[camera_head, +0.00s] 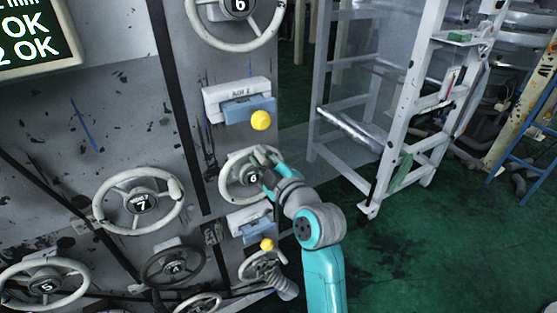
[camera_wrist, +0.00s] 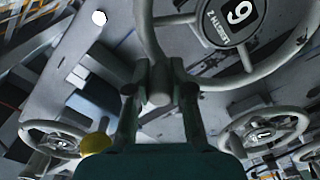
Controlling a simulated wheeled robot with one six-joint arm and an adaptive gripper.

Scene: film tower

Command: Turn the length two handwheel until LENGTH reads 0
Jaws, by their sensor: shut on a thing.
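The length two handwheel (camera_head: 223,182) is a pale grey wheel on the machine's face, with a dark hub display. The display reads 6 in the head view. In the wrist view the handwheel (camera_wrist: 240,82) fills the upper right, its hub marked LENGTH 2 and its digit upside down. My gripper (camera_head: 266,157) is at the wheel's upper right rim, and its arm hides part of the wheel's right side. In the wrist view my gripper (camera_wrist: 160,82) is shut on a grey grip on the rim, between its two fingers.
A handwheel reading 7 (camera_head: 98,205) is at the left, and one reading 6 (camera_head: 240,47) is above. Yellow knobs (camera_head: 260,120) and (camera_head: 267,244) stick out above and below. A screen (camera_head: 35,35) shows OK lines. A metal rack (camera_head: 400,120) stands right; green floor (camera_head: 450,240) is open there.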

